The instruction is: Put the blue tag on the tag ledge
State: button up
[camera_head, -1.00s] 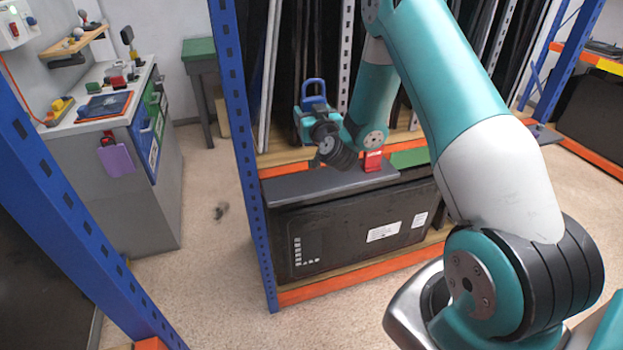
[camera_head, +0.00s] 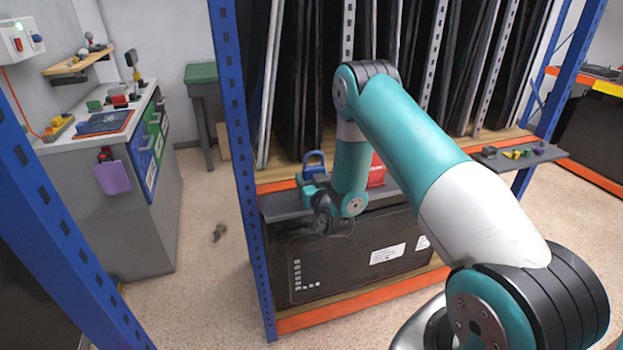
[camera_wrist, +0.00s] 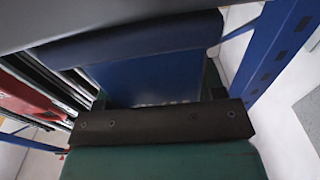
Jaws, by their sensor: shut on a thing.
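The blue tag (camera_head: 314,158), padlock-shaped with a loop on top, is upright in my gripper (camera_head: 312,178) at the left part of the dark grey ledge (camera_head: 283,208). In the wrist view, the blue tag (camera_wrist: 155,78) fills the middle, beyond the dark bar of my gripper (camera_wrist: 160,124). My gripper is shut on it. The tag is low, at about the ledge's height. My wrist hides its lower part, so I cannot tell whether it touches the ledge. A red tag (camera_head: 376,168) stands on the ledge to the right, partly behind my arm.
A blue rack upright (camera_head: 236,130) stands close left of my gripper. Dark panels (camera_head: 300,90) stand behind the ledge, and a large black TV (camera_head: 340,262) is below it. A small shelf (camera_head: 535,155) at right holds small coloured parts. A grey workbench (camera_head: 120,215) stands at left.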

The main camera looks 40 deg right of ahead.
jog(key=o, duration=1.1)
jog(key=shift+f, duration=0.15)
jog(key=o, duration=0.4)
jog(key=shift+o, duration=0.2)
jog(key=shift+r, duration=0.2)
